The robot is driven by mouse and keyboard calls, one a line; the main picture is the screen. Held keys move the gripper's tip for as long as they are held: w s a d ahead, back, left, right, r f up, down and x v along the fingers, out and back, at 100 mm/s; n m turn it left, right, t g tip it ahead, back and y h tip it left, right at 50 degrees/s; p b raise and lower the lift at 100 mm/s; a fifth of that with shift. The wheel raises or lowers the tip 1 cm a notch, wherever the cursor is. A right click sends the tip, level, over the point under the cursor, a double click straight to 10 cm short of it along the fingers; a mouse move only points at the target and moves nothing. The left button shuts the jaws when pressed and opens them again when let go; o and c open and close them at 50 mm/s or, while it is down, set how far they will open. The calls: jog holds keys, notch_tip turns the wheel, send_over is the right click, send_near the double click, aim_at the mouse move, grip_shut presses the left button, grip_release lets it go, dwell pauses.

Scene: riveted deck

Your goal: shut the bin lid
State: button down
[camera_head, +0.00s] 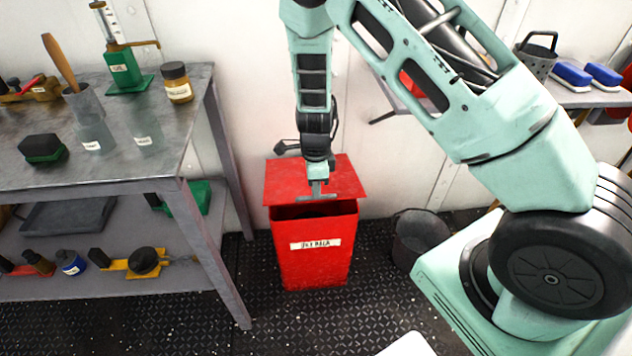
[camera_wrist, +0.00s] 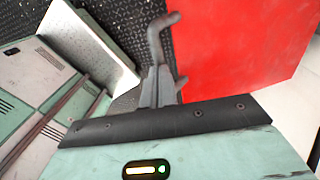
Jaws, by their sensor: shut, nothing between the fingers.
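The red bin (camera_head: 315,257) with a white label stands on the deck against the back wall. Its red lid (camera_head: 345,178) is tilted up at the back, and a dark opening shows below it. My gripper (camera_head: 316,195) points down in front of the lid, above the bin's opening. Its fingers are shut with nothing between them. In the wrist view a broad red panel (camera_wrist: 240,45), which looks like the lid, fills the upper right beside my gripper's fingers (camera_wrist: 165,60). I cannot tell whether they touch it.
A grey metal workbench (camera_head: 120,180) with tools, jars and a lower shelf stands left of the bin. A dark bucket (camera_head: 418,238) stands on the floor at its right. A shelf at the far right holds blue brushes (camera_head: 572,74).

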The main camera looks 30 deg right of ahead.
jog(key=s+a+f+b, duration=0.1)
jog(key=s+f+b, duration=0.2)
jog(key=f, duration=0.6)
jog(key=shift+s+a+f+b, duration=0.2)
jog(key=shift+f+b, duration=0.1)
jog(key=shift+b, duration=0.15)
notch_tip(320, 180, up, 18)
jog(key=w+p, duration=0.1)
jog(key=p, duration=0.3)
jog(key=shift+w+d+r, duration=0.2)
jog(key=shift+w+d, duration=0.1)
jog(key=shift+d, duration=0.1)
